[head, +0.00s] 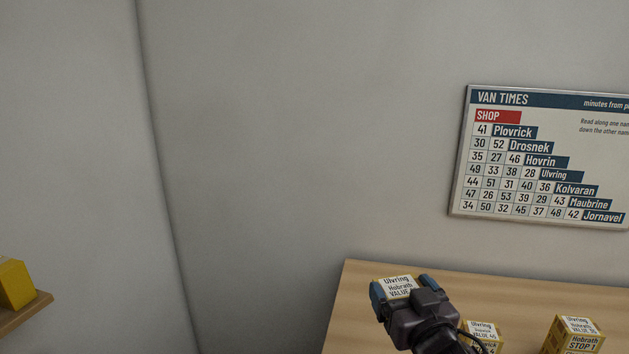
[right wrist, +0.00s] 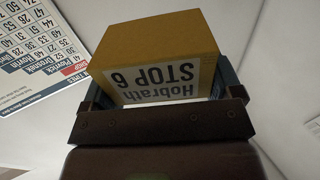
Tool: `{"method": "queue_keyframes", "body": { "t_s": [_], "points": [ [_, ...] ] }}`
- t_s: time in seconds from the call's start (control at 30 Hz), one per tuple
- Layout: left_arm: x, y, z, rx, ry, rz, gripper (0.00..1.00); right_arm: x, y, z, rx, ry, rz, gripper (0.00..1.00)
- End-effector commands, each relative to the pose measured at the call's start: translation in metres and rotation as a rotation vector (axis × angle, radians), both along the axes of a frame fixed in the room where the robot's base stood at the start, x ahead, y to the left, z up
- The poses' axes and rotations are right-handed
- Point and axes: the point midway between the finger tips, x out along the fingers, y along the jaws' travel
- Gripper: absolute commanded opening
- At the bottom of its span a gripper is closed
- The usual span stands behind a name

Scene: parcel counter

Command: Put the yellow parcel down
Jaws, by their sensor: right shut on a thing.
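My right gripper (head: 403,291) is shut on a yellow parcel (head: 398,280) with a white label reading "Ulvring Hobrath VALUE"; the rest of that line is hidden. In the right wrist view the parcel (right wrist: 155,52) sits between the two fingers, and its near face shows an upside-down label reading "Hobrath STOP 6". In the head view the gripper and parcel appear over the left part of the wooden counter (head: 360,300). I cannot tell how high the parcel is above it. The gripper hides much of the parcel. My left gripper is not in view.
Two other yellow labelled parcels stand on the counter to the right, one near the gripper (head: 482,328) and one further right (head: 576,330). Another yellow parcel (head: 14,284) sits on a wooden shelf (head: 28,311) at the far left. A van times board (head: 545,155) hangs on the wall.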

Motion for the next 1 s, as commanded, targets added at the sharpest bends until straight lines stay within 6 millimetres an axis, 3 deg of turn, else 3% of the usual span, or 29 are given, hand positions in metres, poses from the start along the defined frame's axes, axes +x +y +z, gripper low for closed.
{"method": "queue_keyframes", "body": {
  "t_s": [0.23,0.5,1.0],
  "points": [
    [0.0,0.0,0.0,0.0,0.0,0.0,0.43,-0.022,-0.045,-0.053,0.004,0.007,-0.131,0.57],
    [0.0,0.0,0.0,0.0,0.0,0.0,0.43,-0.046,-0.059,-0.095,0.003,0.003,-0.179,0.57],
    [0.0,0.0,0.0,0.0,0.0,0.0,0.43,-0.052,-0.061,-0.104,0.003,-0.001,-0.184,0.57]
  ]
}}
